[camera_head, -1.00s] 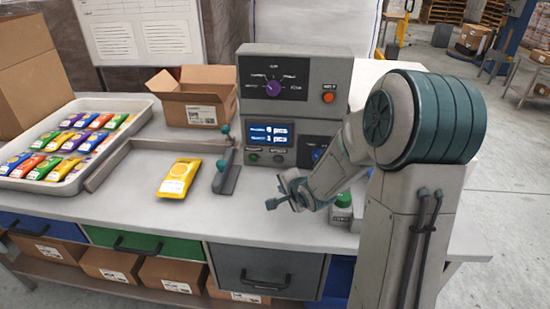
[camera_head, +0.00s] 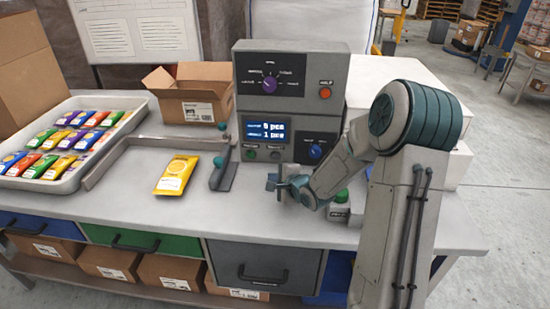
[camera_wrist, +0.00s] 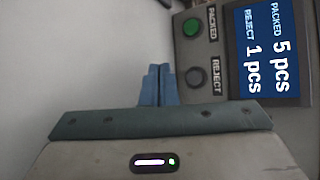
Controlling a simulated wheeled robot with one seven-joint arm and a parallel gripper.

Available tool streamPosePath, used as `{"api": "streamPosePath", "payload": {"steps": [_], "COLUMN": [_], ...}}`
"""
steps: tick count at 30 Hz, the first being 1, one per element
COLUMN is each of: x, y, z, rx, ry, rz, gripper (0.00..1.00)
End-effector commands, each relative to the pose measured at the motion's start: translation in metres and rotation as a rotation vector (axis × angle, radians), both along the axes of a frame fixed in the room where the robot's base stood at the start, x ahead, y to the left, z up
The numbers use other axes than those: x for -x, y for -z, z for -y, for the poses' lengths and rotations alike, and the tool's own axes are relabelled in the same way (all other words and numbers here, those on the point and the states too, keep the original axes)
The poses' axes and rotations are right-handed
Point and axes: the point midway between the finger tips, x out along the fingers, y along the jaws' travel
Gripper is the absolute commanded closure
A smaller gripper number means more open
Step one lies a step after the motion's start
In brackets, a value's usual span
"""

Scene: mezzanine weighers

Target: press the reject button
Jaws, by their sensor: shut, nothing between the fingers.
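The grey control box (camera_head: 240,120) stands at the back of the bench. Its dark round reject button (camera_head: 275,154) is below the lit display (camera_head: 267,132), right of the green packed button (camera_head: 250,154). In the wrist view, the reject button (camera_wrist: 195,77) is labelled REJECT, and the packed button (camera_wrist: 191,27) is above it. My gripper (camera_head: 270,182) is shut and empty, in front of and below the button in the head view. In the wrist view its blue fingertips (camera_wrist: 155,70) are left of the reject button, with a visible gap.
A blue knob (camera_head: 316,151) and orange button (camera_head: 325,93) are on the box. A small post with a green button (camera_head: 342,196) stands by my arm. An open carton (camera_head: 188,105) and tray (camera_head: 75,185) are further left.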

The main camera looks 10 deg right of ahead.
Motion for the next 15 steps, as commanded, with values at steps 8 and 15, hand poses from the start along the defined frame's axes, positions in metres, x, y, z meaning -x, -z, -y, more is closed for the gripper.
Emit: {"api": "streamPosePath", "payload": {"steps": [8, 15], "x": [-0.039, -0.06], "y": [0.0, -0.002], "z": [0.013, 0.02], "rx": [0.001, 0.001], "ry": [0.0, 0.001], "rz": [0.0, -0.001], "gripper": [1.0, 1.0]}}
